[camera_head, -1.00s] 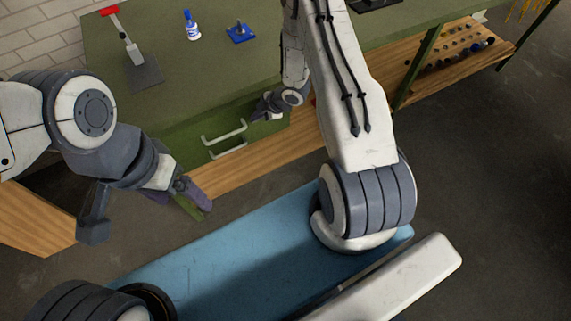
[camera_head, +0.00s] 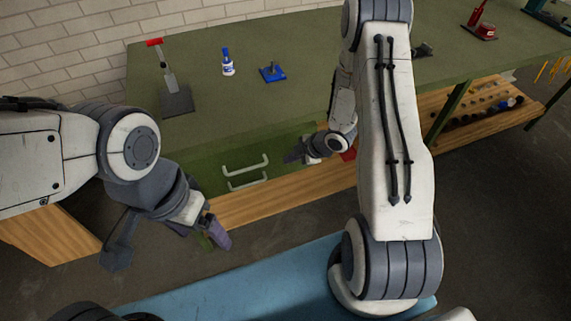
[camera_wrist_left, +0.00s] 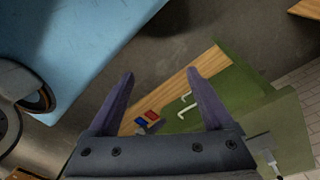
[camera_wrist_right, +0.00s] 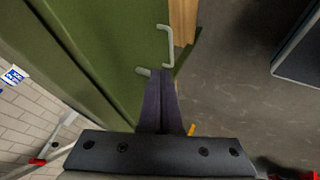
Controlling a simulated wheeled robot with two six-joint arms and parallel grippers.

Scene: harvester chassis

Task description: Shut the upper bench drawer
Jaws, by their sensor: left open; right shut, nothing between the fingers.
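The green drawer unit of the bench shows in the head view with two pale bar handles, an upper one (camera_head: 245,163) and a lower one (camera_head: 247,182). The upper drawer front (camera_head: 210,165) lies below the bench top; I cannot tell clearly how far it stands out. My right gripper (camera_head: 290,158) is shut and empty, just right of the handles near the drawer front. In the right wrist view its fingers (camera_wrist_right: 160,98) are together beside a handle (camera_wrist_right: 166,45). My left gripper (camera_head: 217,238) is open and empty, lower left, in front of the bench and apart from the handles.
On the green bench top (camera_head: 210,110) stand a red-topped tool (camera_head: 168,80), a blue-white bottle (camera_head: 228,63) and a blue block (camera_head: 272,72). A wooden lower shelf (camera_head: 300,185) runs under the bench. Open floor (camera_head: 500,220) lies to the right.

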